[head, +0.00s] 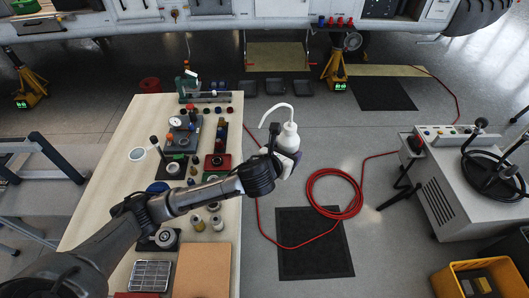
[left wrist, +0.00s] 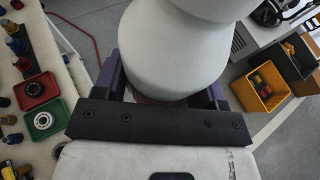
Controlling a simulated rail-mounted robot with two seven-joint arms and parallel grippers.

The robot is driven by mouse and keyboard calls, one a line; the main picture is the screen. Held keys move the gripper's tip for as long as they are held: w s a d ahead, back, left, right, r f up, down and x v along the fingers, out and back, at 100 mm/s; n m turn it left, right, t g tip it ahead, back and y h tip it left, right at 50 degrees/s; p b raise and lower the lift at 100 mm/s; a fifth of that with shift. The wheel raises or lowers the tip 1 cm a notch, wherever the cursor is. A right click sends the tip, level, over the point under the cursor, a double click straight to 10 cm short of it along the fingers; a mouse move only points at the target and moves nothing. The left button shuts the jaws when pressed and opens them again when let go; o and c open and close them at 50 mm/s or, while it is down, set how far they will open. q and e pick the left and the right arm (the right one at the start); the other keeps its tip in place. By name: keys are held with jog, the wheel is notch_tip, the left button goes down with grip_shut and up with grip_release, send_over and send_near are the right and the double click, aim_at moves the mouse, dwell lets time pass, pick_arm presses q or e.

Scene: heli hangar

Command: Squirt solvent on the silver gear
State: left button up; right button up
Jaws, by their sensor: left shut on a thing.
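A white squirt bottle (head: 288,139) with a thin curved spout is in my left gripper (head: 286,158), upright and out past the bench's right edge, above the floor. In the left wrist view the bottle (left wrist: 165,50) fills the space between the purple fingers of the gripper (left wrist: 162,92). A silver gear (left wrist: 42,121) lies in a small green tray (left wrist: 35,133) on the bench, left of the gripper in that view. In the head view I cannot clearly make the gear out near my arm. My right gripper is not in view.
The long bench (head: 118,195) is crowded with small parts. A red tray (left wrist: 25,99) with another round part sits beside the green one. A red hose (head: 334,172) and a black mat (head: 314,262) lie on the floor. A grey cart (head: 449,190) stands at the right.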

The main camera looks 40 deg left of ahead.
pick_arm(q)
jog(key=w+a+f+b, duration=0.1)
jog(key=a+f+b, duration=0.1)
jog(key=a+f, duration=0.5)
jog(key=w+a+f+n+y+b, duration=0.1)
jog(key=w+a+f, duration=0.1)
jog(key=a+f, duration=0.5)
notch_tip(320, 180, down, 6)
jog(key=shift+a+r+b, duration=0.15)
jog(key=shift+r+b, duration=0.05)
jog(key=shift+b, duration=0.15)
jog(key=shift+w, duration=0.1)
